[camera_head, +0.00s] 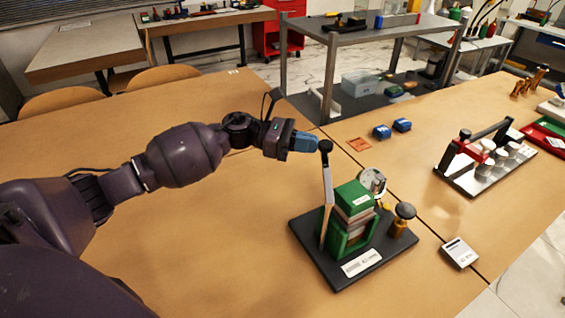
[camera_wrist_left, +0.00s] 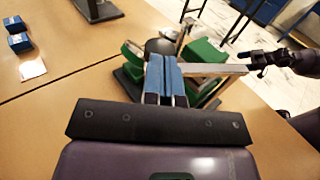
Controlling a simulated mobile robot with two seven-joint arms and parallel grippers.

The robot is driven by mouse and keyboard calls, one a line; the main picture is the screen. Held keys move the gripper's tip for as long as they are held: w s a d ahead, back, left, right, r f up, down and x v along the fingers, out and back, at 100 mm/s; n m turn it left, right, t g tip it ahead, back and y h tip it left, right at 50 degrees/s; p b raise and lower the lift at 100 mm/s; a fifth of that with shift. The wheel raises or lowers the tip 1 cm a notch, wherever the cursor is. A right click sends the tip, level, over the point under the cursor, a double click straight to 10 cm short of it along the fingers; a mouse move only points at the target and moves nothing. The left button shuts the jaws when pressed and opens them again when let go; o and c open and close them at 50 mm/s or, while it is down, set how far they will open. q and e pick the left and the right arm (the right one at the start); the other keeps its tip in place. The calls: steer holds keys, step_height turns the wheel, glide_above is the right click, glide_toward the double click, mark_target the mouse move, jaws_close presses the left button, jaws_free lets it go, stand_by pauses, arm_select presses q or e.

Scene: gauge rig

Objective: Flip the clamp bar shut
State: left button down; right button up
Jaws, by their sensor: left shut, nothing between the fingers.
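The clamp bar (camera_head: 328,195) stands raised and steep at the left side of a black base plate (camera_head: 340,281), with a black knob (camera_head: 325,146) on its top end. Green blocks (camera_head: 352,196) with paler layers between them stand beside it. My left gripper (camera_head: 314,145) is shut and empty, its blue fingertips right at the knob's left side. I cannot tell if they touch. In the left wrist view, the blue fingers (camera_wrist_left: 164,66) lie together in front of the knob (camera_wrist_left: 160,46), and the bar (camera_wrist_left: 215,68) runs off to the right. My right gripper (camera_wrist_left: 258,61) shows there, too small to read.
A dial gauge (camera_head: 372,181) and a brass post with a dark knob (camera_head: 404,212) stand right of the blocks. Two blue blocks (camera_head: 392,128) and an orange card (camera_head: 359,144) lie behind. A metal fixture (camera_head: 478,160) stands farther right. The table left of the base is clear.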

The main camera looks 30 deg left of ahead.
arm_select(q)
steer(key=w+d+m+g+y+b, duration=0.2)
steer(key=w+d+m+g+b, duration=0.1)
steer(key=d+m+g+b, duration=0.7)
steer(key=d+g+b, duration=0.2)
steer(key=d+g, duration=0.2)
steer(key=g, duration=0.1)
steer(key=shift+w+d+m, duration=0.15)
steer(key=shift+w+m, duration=0.1)
steer(key=shift+m, duration=0.05)
arm_select(e)
step_height(320, 180, down, 8)
steer(key=w+a+n, duration=0.1)
steer(key=n, duration=0.1)
steer(key=shift+r+y, duration=0.15)
steer(key=shift+y, duration=0.15)
steer(key=shift+g, duration=0.3)
steer(key=shift+s+f, duration=0.2)
arm_select(q)
steer(key=f+v, duration=0.1)
steer(key=v, duration=1)
steer(key=shift+r+b, duration=0.35)
steer(key=shift+r, duration=0.1)
arm_select(e)
steer(key=shift+w, duration=0.15)
